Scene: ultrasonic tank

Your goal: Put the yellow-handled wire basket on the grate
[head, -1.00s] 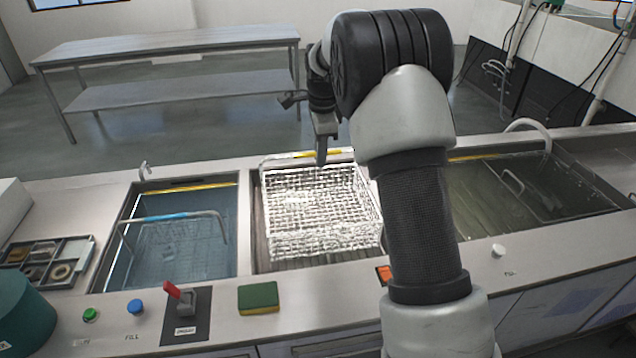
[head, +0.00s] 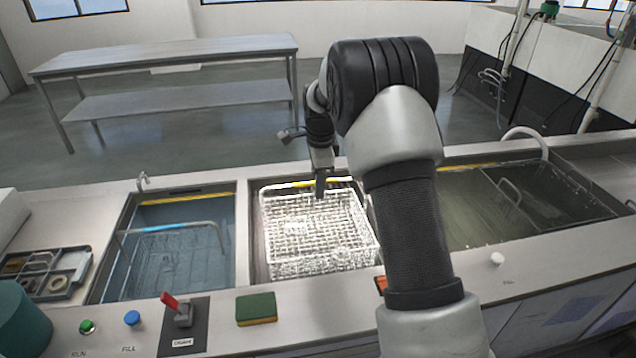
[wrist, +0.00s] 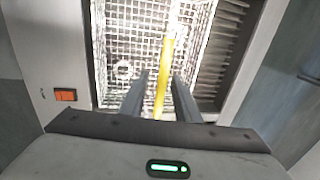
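The wire basket (head: 318,235) is bright metal mesh with a yellow handle (head: 312,184) along its far side. It sits low and looks level in the middle compartment, apparently on the grate, though its underside contact is hidden. Dark slats of the grate (wrist: 222,55) show beside the basket in the wrist view. My gripper (head: 320,194) is at the handle, pointing down. In the wrist view my gripper (wrist: 161,85) has its fingers apart, with the yellow handle (wrist: 163,72) running between them and gaps on both sides.
A blue-handled basket (head: 165,228) is in the left water tank. The right tank (head: 465,210) holds murky water and another wire basket. A sponge (head: 256,308), a red lever (head: 170,300) and buttons are on the front ledge. A parts tray (head: 45,272) is at left.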

